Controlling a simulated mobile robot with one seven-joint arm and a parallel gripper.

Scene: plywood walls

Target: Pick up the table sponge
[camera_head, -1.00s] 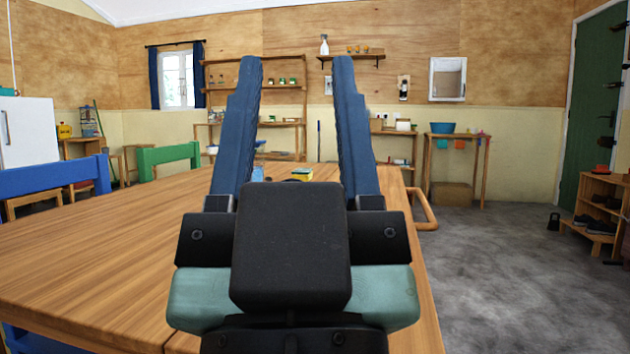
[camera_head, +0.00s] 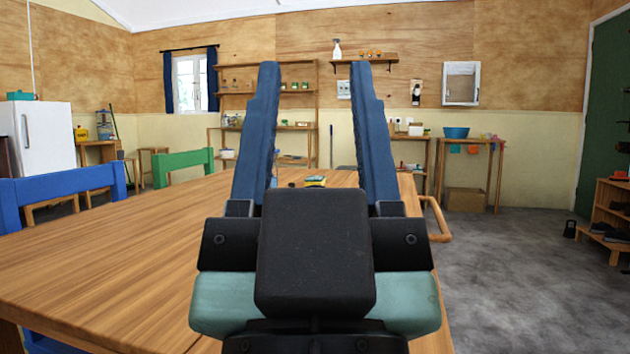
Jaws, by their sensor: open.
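The table sponge (camera_head: 315,181) is a small yellow and green block lying on the far part of the wooden table (camera_head: 110,255). It shows between the two blue fingers of my gripper (camera_head: 314,66), seen from behind. My gripper is open and empty, its fingers wide apart and pointing away over the table. The sponge appears beyond the gripper's dark body, with a gap to both fingers in the picture. A small blue object (camera_head: 274,182) and a small dark item stand beside the sponge, partly hidden by the left finger.
A blue chair (camera_head: 60,186) and a green chair (camera_head: 183,165) stand along the table's left side. A wooden chair part (camera_head: 437,222) juts out at the right edge. The near tabletop is clear, and grey floor (camera_head: 520,275) lies open to the right.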

